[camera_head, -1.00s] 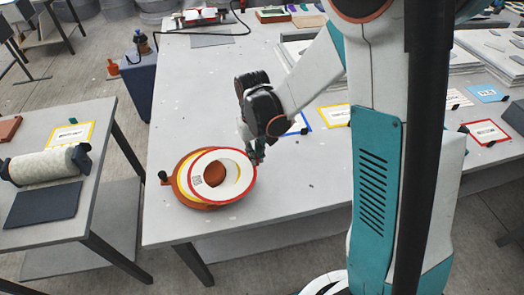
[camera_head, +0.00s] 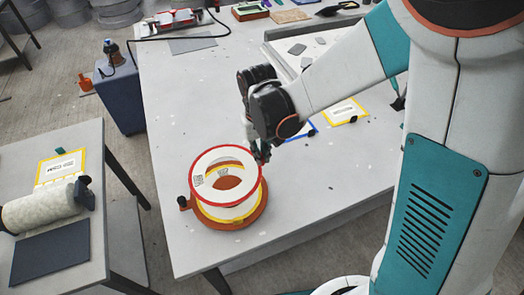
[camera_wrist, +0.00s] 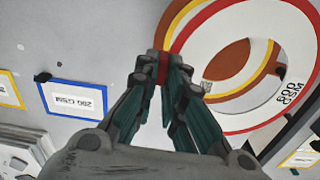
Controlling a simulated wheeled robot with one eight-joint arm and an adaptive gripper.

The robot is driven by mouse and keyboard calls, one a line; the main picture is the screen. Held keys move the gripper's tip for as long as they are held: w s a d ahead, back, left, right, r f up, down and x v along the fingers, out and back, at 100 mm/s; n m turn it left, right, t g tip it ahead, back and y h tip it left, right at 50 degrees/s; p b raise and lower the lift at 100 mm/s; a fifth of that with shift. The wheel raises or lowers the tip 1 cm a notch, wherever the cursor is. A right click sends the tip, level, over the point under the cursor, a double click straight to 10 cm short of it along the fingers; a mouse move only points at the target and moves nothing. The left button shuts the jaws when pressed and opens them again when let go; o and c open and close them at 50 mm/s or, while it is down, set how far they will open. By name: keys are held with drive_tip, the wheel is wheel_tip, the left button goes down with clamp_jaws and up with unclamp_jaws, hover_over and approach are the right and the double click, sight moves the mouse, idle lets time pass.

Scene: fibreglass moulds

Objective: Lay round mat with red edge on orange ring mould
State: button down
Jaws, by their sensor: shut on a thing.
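The round mat with red edge (camera_head: 222,153) is a white ring with a red outer rim and a small printed code. My gripper (camera_head: 262,155) is shut on its right edge. In the wrist view, the fingers (camera_wrist: 163,68) pinch the red rim of the mat (camera_wrist: 203,45). The orange ring mould (camera_head: 238,224) lies on the table, with a knob at its left. A white ring mat with a yellow edge (camera_head: 230,218) lies on the mould. The red-edged mat appears above them, overlapping their far part in the picture; I cannot tell the height gap.
The grey table (camera_head: 185,110) is mostly clear around the mould. Blue-edged (camera_wrist: 75,99) and yellow-edged (camera_head: 344,111) cards lie to the right. A tray (camera_head: 300,45) is farther back. A side table (camera_head: 85,150) at left holds a roll (camera_head: 40,207) and a dark pad (camera_head: 50,252).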

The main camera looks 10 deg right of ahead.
drive_tip(key=shift+f, duration=0.15)
drive_tip(key=shift+f+b, duration=4.55)
drive_tip(key=shift+f, duration=0.75)
drive_tip(key=c, duration=1.6)
unclamp_jaws()
drive_tip(key=shift+r, duration=0.1)
wheel_tip(320, 180, up, 7)
drive_tip(key=shift+r, duration=0.15)
